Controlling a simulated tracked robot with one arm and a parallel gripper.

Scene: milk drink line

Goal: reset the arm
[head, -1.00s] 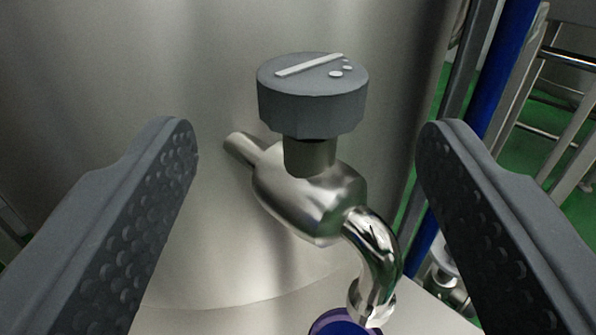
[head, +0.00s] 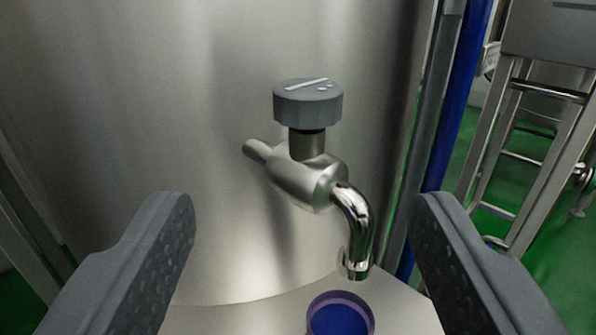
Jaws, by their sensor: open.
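My gripper (head: 303,208) is open, with one dark grey finger on each side of the picture and nothing between them touching either. Ahead of it, a metal tap (head: 305,178) sticks out from a steel tank (head: 130,130). The tap has a grey round knob (head: 308,103) on top, with a light bar and dots on its face. Its curved spout points down. Below the spout and slightly nearer stands a round container with a purple rim (head: 341,297) and blue inside; its lower part is cut off by the picture edge.
The container stands on a pale ledge (head: 220,318) at the tank's foot. A blue post (head: 458,100) and metal frames (head: 497,150) stand to the right over a green floor (head: 560,250). Another frame post is at the far left.

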